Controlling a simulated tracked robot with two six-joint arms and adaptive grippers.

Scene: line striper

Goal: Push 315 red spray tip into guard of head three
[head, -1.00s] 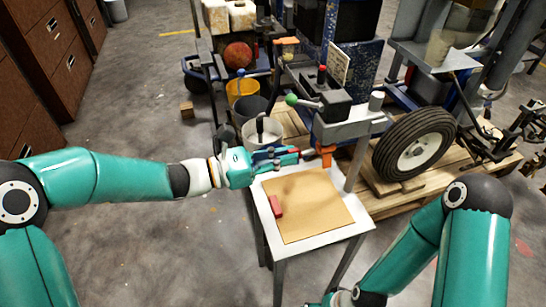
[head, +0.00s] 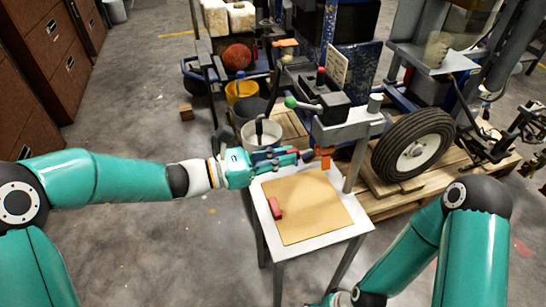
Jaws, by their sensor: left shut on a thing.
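My left gripper (head: 292,156) reaches in from the left above the back edge of a small table and points right. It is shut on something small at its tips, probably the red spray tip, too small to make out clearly. Just right of its tips is an orange-red part (head: 323,158), seemingly the guard of a spray head, hanging below the grey bracket (head: 345,131) of the striper. I cannot tell whether the tips touch it. My right arm is at the lower right; its gripper is not clearly visible at the bottom edge.
The table (head: 300,246) carries a brown board (head: 308,208) with a red block (head: 275,207) at its left. Buckets (head: 262,133) stand behind the gripper. A large wheel (head: 413,145) and pallet are at the right. The floor at left is open.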

